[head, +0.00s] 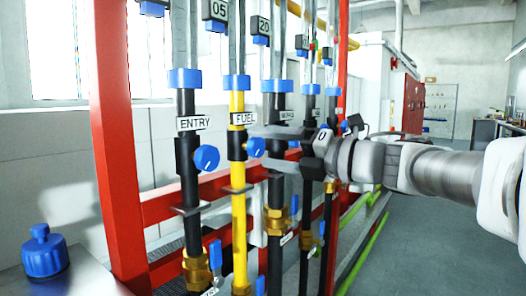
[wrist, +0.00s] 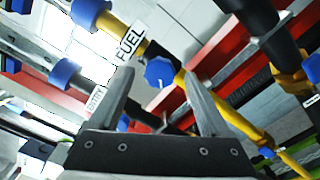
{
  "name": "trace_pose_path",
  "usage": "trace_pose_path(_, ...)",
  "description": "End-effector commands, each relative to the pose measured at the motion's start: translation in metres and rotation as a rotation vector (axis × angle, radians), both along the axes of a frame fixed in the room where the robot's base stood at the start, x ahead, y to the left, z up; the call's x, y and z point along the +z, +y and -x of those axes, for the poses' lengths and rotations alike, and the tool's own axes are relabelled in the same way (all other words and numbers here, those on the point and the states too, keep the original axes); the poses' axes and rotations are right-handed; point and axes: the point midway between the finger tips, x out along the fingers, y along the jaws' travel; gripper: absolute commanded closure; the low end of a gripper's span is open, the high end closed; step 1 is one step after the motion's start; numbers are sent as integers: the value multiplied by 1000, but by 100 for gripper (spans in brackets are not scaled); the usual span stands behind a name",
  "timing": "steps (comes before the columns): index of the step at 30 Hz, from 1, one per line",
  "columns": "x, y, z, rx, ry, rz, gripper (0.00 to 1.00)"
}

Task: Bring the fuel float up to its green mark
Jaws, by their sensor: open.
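The fuel line is a yellow pipe (head: 238,190) with a FUEL label (head: 244,118) and a blue knob (head: 255,147) on its right side. A clear tube (head: 236,45) rises above its blue collar and leaves the top of the head view. I cannot make out the fuel float or its green mark. My gripper (head: 264,140) is open and reaches in from the right, close to the fuel knob. In the wrist view the blue knob (wrist: 160,72) shows between the two fingertips (wrist: 157,80), apparently ungripped.
The ENTRY pipe (head: 186,150) with its blue knob (head: 206,157) stands left of the fuel pipe. Several dark pipes stand to the right, close to my arm. A red frame post (head: 112,140) stands at left. The floor (head: 425,220) at right is open.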

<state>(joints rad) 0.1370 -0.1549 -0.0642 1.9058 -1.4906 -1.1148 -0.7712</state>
Motion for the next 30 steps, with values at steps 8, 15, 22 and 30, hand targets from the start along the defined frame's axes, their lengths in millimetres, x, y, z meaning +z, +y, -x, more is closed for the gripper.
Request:
trace_pose_path(8,3,-56,42,-5,0,0,19)
trace_pose_path(15,2,-96,74,-3,0,0,19)
trace_pose_path(22,0,-114,89,-1,1,1,19)
trace_pose_path(30,0,-116,91,0,0,2,19)
